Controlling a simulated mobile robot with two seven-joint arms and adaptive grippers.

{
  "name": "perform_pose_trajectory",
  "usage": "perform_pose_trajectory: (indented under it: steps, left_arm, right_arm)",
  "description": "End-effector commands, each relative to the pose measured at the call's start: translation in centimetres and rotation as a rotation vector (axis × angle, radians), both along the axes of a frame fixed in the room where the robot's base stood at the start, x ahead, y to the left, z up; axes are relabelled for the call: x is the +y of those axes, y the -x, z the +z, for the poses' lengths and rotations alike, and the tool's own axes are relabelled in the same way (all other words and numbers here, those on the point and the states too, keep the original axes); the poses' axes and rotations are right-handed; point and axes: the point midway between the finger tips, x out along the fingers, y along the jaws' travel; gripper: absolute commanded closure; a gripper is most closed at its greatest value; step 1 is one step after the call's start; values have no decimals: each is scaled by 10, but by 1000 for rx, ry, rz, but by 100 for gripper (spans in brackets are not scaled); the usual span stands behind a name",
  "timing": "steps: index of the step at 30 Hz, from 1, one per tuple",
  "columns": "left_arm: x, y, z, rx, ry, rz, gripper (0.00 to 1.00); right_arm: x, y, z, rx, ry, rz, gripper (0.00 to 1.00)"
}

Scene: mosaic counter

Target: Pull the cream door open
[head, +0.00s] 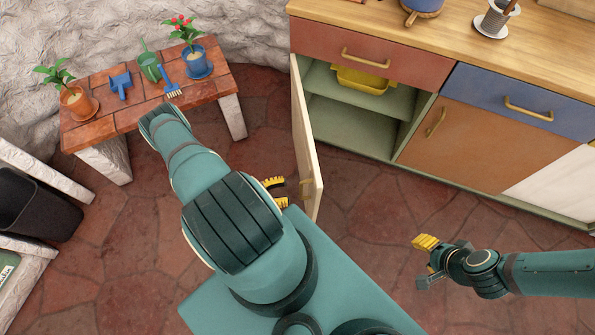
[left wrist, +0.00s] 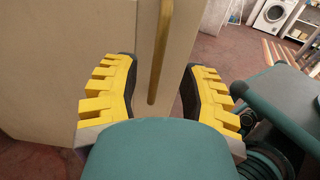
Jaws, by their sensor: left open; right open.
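The cream door (head: 303,135) stands swung out from the left end of the counter, with the green cupboard inside (head: 350,125) showing. Its brass handle (head: 306,188) is near the door's free edge. My left gripper (head: 284,191) is beside the door's outer face at the handle. In the left wrist view, the handle (left wrist: 160,50) runs between the two spread yellow fingers (left wrist: 160,92), in front of the cream door (left wrist: 65,60). The fingers look apart from it. My right gripper (head: 425,262) is open and empty above the floor at right.
A yellow bin (head: 361,80) sits on the upper shelf. An orange door (head: 470,145) and drawers adjoin the cupboard. A brick-topped bench (head: 140,95) with potted plants and garden tools stands at left. A dark bin (head: 35,208) is at far left. Stone floor below the counter is clear.

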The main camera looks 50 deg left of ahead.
Motion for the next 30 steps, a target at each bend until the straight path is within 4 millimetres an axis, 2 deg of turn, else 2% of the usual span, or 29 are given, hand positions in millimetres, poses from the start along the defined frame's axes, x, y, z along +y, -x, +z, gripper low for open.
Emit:
perform_pose_trajectory:
  steps: [3,9,20,21,25,30]
  left_arm:
    - [13,19,0,1,-2,2,57]
    - [26,39,0,-1,0,1,57]
    - [30,45,0,-1,1,0,57]
    - [30,45,0,-1,1,0,54]
    - [30,45,0,-1,1,0,99]
    - [26,41,1,4,-3,-26,100]
  right_arm:
    - [0,0,0,0,0,0,53]
    - [0,0,0,0,0,0,53]
    - [0,0,0,0,0,0,53]
    - [0,0,0,0,0,0,53]
    - [0,0,0,0,0,0,53]
    - [0,0,0,0,0,0,53]
